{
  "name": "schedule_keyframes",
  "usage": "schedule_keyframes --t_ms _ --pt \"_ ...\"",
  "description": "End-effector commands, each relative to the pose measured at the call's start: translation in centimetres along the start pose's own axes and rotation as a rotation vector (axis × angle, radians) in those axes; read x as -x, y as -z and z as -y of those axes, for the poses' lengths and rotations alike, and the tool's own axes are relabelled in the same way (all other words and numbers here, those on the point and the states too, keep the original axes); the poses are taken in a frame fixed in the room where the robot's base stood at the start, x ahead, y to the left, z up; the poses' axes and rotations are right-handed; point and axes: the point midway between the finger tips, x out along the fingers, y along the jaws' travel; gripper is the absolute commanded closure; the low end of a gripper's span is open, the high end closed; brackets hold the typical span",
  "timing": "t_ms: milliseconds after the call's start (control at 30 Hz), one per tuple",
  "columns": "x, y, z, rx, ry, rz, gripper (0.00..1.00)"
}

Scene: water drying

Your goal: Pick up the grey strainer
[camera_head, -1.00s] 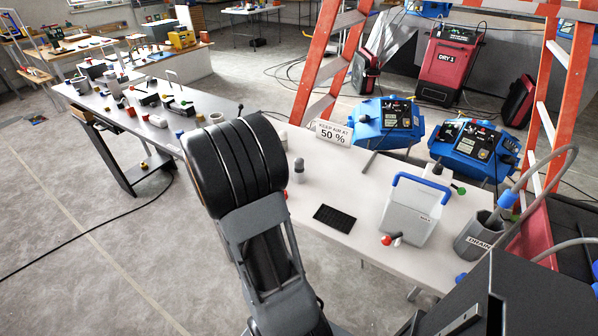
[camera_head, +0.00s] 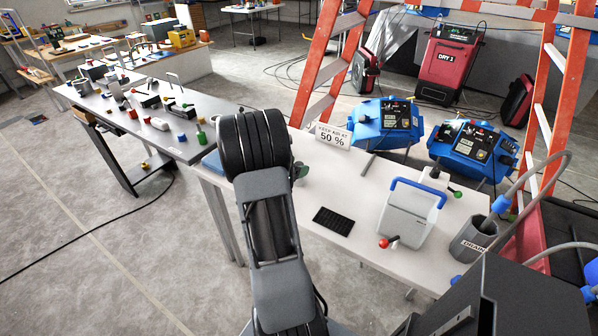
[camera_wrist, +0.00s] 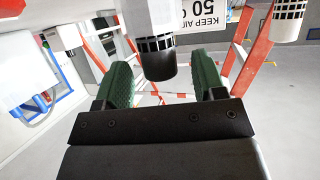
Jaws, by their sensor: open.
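A strainer (camera_wrist: 158,58) with a pale grey body, a black slotted band and a dark grey end shows in the wrist view. It lies in the picture between the green-padded fingers of my gripper (camera_wrist: 160,72), with a visible gap on each side. My gripper is open, and I cannot tell how far the strainer reaches in between the pads. In the head view my arm hides the gripper. A small dark grey rounded piece (camera_head: 300,169) shows just right of my arm there; I cannot tell if it is the strainer.
A similar white slotted cylinder (camera_wrist: 290,18) is at the upper right of the wrist view. The white table holds a black mat (camera_head: 334,220), a white tank with blue handle (camera_head: 408,212), a grey drain cup (camera_head: 472,240) and a 50 % sign (camera_head: 333,135). Bare tabletop surrounds the mat.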

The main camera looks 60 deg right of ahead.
Motion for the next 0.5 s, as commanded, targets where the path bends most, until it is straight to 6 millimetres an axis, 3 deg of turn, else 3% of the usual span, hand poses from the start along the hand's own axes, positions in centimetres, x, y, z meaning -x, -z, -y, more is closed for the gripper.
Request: schedule_keyframes --t_ms 333,500 --pt "-0.52 -0.03 0.02 0.0 0.001 0.0 0.37" --pt "-0.5 -0.03 0.01 0.0 0.001 0.0 0.54"
